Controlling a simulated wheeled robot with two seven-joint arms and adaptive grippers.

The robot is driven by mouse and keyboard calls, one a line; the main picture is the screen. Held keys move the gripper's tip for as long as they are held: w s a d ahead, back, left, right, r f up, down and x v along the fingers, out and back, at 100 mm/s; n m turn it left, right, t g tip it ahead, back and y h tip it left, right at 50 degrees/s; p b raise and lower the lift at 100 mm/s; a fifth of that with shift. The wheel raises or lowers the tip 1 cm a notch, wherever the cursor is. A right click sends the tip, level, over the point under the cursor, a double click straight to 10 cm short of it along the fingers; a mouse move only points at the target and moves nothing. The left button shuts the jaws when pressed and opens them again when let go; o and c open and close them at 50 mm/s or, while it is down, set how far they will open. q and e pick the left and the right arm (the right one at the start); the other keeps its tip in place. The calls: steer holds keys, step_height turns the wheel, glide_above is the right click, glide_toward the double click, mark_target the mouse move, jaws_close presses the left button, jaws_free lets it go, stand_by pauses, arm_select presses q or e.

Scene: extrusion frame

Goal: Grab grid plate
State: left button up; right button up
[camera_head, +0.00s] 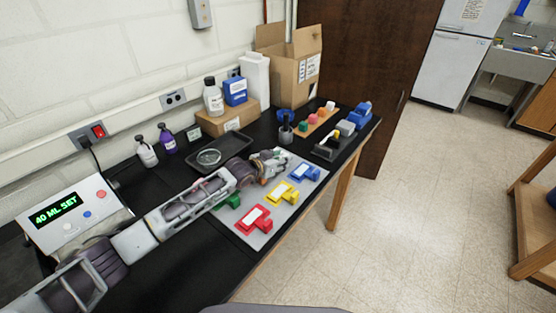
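A flat light-grey plate (266,233) lies on the black bench top and bears red (254,219), yellow (282,194) and blue (303,173) T-shaped pieces. A green piece (232,201) at its left side is partly hidden by my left arm. I cannot tell for sure whether this plate is the grid plate. My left gripper (279,163) is over the far left part of the plate, close to the blue piece. Its fingers are too small to tell open from shut, and I see nothing clearly held. My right gripper is not in view.
A dark tray (196,163) with a round clear dish (208,157) lies behind my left arm. Bottles, a cardboard box (288,68) and a control box with a display (55,210) stand along the wall. A dark holder (332,148) stands near the bench's right end.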

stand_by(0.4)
arm_select(q)
jaws_close()
steer(key=shift+r, duration=0.1)
step_height(320, 180, up, 10)
steer(key=shift+b, duration=0.35)
stand_by(0.5)
